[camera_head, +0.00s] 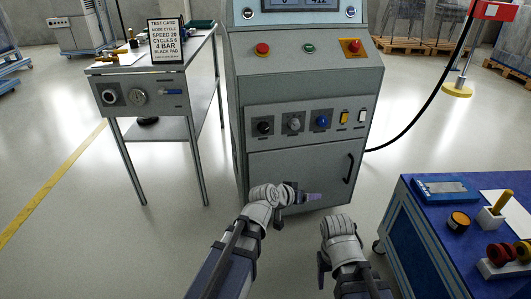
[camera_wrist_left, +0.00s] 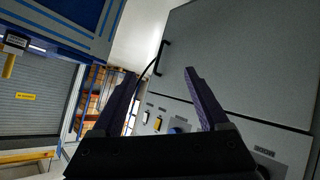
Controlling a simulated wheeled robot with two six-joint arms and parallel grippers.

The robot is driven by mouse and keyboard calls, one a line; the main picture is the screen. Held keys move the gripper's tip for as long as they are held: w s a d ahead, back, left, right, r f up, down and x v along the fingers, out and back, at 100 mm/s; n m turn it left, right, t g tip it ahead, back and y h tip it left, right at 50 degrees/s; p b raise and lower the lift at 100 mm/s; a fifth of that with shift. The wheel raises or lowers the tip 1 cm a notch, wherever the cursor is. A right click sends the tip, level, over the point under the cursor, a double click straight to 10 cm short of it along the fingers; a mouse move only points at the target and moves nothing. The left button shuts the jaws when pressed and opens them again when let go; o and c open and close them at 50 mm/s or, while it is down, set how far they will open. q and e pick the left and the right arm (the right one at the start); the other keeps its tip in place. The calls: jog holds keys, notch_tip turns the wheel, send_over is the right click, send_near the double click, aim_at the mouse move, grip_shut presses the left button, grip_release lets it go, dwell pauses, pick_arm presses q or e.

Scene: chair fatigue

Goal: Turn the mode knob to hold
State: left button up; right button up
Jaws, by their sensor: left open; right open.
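The grey machine's control panel (camera_head: 307,124) carries a black knob (camera_head: 264,127), a grey knob (camera_head: 294,124) and a blue knob (camera_head: 322,122) in a row. My left gripper (camera_head: 301,197) is below the panel, in front of the lower door, apart from the knobs. In the left wrist view its purple fingers (camera_wrist_left: 160,88) are spread with nothing between them; the blue knob (camera_wrist_left: 180,126) shows beyond them. My right gripper (camera_head: 325,262) is lower right, open and empty.
A yellow switch (camera_head: 344,118) and a white switch (camera_head: 361,116) sit right of the knobs. A dark door handle (camera_head: 350,167) is below. A side table (camera_head: 140,93) with a test card (camera_head: 165,40) stands left; a blue workbench (camera_head: 412,215) stands right.

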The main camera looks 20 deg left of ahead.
pick_arm(q)
jog(key=w+a+r+n+t, duration=0.1)
jog(key=w+r+n+t, duration=0.1)
jog(key=w+r+t, duration=0.4)
jog(key=n+t+y, duration=0.1)
jog(key=n+y, duration=1.1)
send_near(265, 131)
jog(key=shift+x, duration=4)
jog(key=shift+r, duration=0.1)
jog(key=shift+c, duration=0.4)
grip_shut()
